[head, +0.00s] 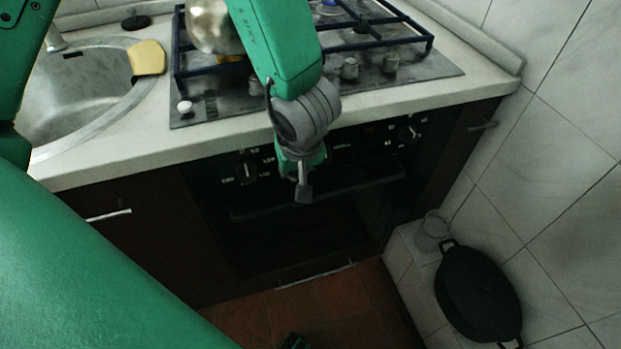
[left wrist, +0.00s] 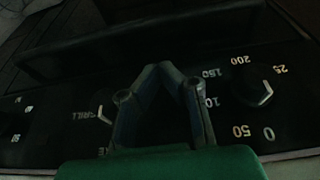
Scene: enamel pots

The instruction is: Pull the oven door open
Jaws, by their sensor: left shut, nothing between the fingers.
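The oven door (head: 300,238) is a dark panel under the stove, and it looks closed. Its dark bar handle (head: 361,185) runs across the top of the door. In the left wrist view a long dark bar, apparently the handle (left wrist: 190,33), crosses the top beyond the fingers. My left gripper (head: 303,191) hangs in front of the control panel and handle, pointing down. In the left wrist view my left gripper (left wrist: 158,68) has its fingertips together, with nothing between them. Whether they touch the handle, I cannot tell.
The control panel has knobs (head: 246,172). A gas hob (head: 430,70) with a metal pot (head: 212,27) is set in the worktop. A sink (head: 70,92) is at left. A black pan (head: 478,295) leans by the right wall.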

